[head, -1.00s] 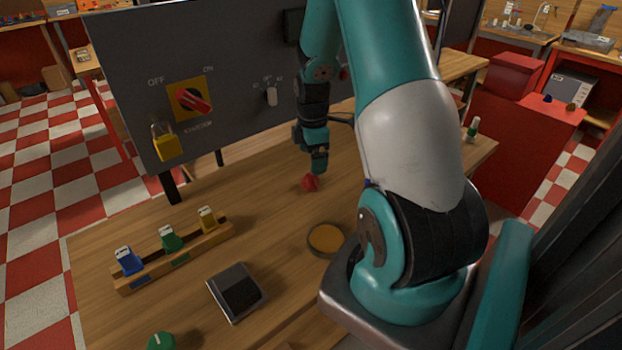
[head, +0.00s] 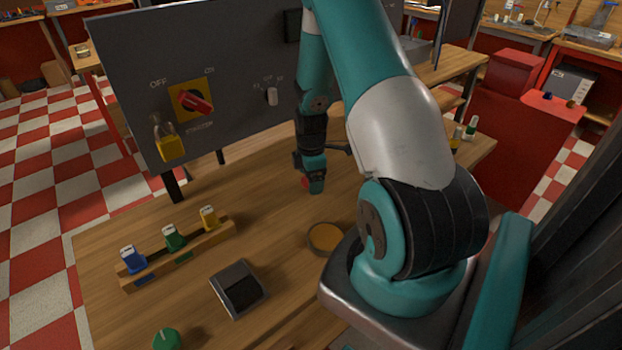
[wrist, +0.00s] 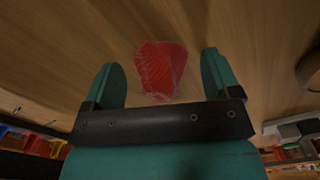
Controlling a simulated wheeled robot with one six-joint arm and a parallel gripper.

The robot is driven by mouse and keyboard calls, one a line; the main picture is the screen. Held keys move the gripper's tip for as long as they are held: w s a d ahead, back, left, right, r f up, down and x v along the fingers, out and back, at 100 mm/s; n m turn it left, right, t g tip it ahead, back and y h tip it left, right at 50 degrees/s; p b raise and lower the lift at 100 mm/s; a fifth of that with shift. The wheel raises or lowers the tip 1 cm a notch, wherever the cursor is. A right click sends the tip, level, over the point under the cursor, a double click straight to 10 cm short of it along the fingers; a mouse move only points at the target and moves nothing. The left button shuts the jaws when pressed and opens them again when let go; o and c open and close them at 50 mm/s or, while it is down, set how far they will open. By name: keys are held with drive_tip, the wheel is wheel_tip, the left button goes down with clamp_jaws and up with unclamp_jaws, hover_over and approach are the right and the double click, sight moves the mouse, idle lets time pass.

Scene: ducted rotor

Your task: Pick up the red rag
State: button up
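The red rag (wrist: 162,70) lies crumpled on the wooden table in the wrist view. My gripper (wrist: 162,78) is open, its two teal fingers spread to the left and right of the rag. There is a gap between the rag and each finger. In the head view my gripper (head: 314,188) points down close to the tabletop. Only a small red patch of the rag (head: 305,182) shows there, at the gripper's left side; the rest is hidden behind it.
The tabletop around the rag is clear.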

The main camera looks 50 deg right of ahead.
drive_tip(key=c, duration=0.8)
drive_tip(key=shift+o, duration=0.2)
drive_tip(key=shift+r, duration=0.15)
wheel_tip(320, 180, up, 20)
drive_tip(key=b, duration=0.2)
